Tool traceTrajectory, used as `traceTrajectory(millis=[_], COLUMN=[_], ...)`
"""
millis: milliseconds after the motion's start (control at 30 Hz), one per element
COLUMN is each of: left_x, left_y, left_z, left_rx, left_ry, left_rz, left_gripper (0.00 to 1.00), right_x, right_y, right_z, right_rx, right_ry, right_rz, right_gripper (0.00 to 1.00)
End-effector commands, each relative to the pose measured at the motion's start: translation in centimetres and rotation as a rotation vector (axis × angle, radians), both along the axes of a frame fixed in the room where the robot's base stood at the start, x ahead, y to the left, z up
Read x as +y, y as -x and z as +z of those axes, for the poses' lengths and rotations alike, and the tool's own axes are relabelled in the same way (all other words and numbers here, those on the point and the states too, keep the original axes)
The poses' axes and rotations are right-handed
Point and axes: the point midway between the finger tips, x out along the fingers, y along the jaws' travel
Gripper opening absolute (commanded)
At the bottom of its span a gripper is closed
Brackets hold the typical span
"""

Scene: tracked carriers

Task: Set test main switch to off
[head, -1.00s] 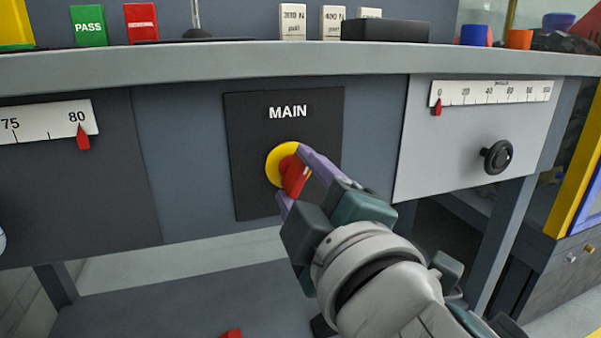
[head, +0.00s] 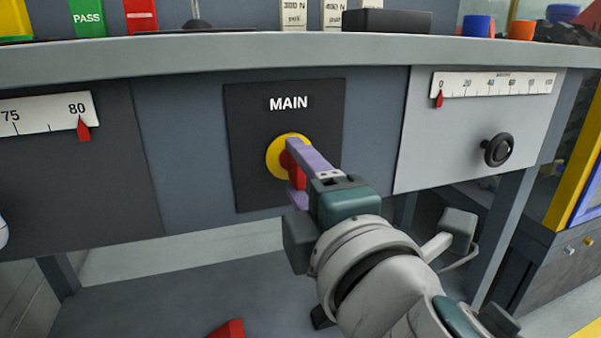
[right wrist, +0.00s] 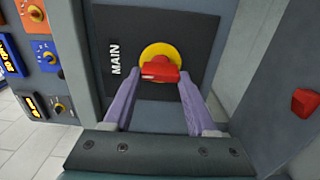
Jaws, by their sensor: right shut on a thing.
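The main switch is a red handle (head: 298,178) on a round yellow plate (head: 276,158), set in a black panel (head: 252,190) under the word MAIN. My right gripper (head: 296,176) is at the switch, its purple fingers shut on the red handle. The upper finger hides part of the handle in the head view. In the right wrist view the red handle (right wrist: 160,72) lies between the fingertips (right wrist: 162,82), lengthwise across the gap, with the yellow plate behind it. The handle looks about upright relative to the MAIN label. My left gripper is not in view.
A bench top edge (head: 330,47) runs above the panel. A scale (head: 490,85) and a black knob (head: 497,149) are on the right, another scale (head: 45,113) on the left. Green PASS (head: 88,18) and red (head: 140,15) blocks stand on the bench.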

Motion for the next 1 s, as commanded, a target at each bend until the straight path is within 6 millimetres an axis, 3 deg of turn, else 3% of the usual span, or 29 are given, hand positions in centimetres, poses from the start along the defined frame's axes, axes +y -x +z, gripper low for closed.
traceTrajectory(millis=[233,267,500,800,1000], left_x=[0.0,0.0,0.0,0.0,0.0], left_y=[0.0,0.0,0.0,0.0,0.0], left_z=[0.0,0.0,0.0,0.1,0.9], left_rx=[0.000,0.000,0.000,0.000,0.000], left_ry=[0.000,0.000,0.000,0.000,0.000], left_rz=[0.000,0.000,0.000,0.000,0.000], left_gripper=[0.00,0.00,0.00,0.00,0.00], right_x=[0.0,0.0,0.0,-0.1,-0.9], right_y=[0.0,0.0,0.0,0.2,2.7], right_z=[-0.1,-0.1,0.0,0.0,0.1], right_rx=[0.001,0.001,0.001,0.002,0.005], right_ry=[0.000,0.000,-0.001,-0.002,-0.003], right_rz=[0.000,0.000,0.000,0.000,-0.001], right_gripper=[0.02,0.60,0.87,0.88,0.88])
